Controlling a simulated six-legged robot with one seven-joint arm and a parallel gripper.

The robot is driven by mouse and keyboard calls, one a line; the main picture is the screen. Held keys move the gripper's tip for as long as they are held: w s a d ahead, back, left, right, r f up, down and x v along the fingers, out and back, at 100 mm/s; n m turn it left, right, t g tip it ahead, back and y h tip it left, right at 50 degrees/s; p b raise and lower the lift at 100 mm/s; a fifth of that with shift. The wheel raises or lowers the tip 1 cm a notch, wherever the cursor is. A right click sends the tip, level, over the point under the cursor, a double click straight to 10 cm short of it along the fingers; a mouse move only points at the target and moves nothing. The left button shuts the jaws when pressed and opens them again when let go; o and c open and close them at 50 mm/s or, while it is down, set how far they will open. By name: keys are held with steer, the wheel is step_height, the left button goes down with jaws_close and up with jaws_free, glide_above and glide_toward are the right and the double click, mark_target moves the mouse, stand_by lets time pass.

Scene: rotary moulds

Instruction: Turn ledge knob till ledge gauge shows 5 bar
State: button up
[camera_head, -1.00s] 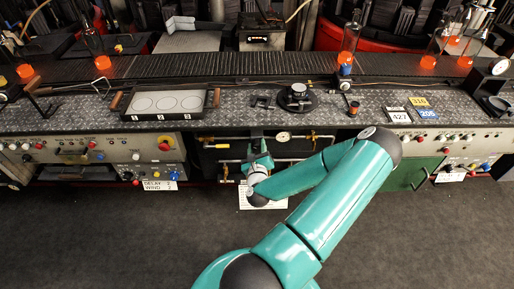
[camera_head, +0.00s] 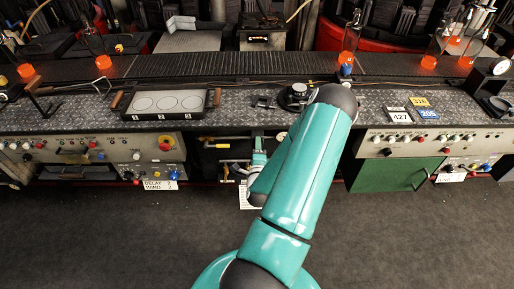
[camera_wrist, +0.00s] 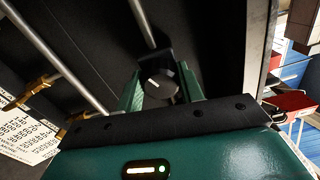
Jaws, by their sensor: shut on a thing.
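The black round knob (camera_wrist: 158,84) with a short white mark sits between the fingertips in the wrist view. My gripper (camera_wrist: 163,92) is shut on this knob, one teal finger on each side. In the head view my gripper (camera_head: 259,147) is low under the bench ledge, at the pipes, and partly hidden by my arm. A small round gauge (camera_head: 281,137) on the pipework barely shows beside my arm; its needle cannot be read. The wrist view shows no gauge face.
Pipes with brass fittings (camera_wrist: 38,85) and a printed white sheet (camera_wrist: 28,135) lie left of my gripper. A green cabinet door (camera_head: 388,174) stands to the right under the bench. Another dial gauge (camera_head: 500,67) is at the far right. The floor in front is clear.

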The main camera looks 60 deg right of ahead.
steer(key=n, duration=0.7)
steer(key=shift+w+d, duration=0.1)
steer(key=n, duration=0.6)
steer(key=shift+n, duration=0.4)
steer(key=n, duration=1.3)
steer(key=shift+s+n, duration=0.2)
steer(key=shift+n, duration=0.1)
steer(key=o, duration=1)
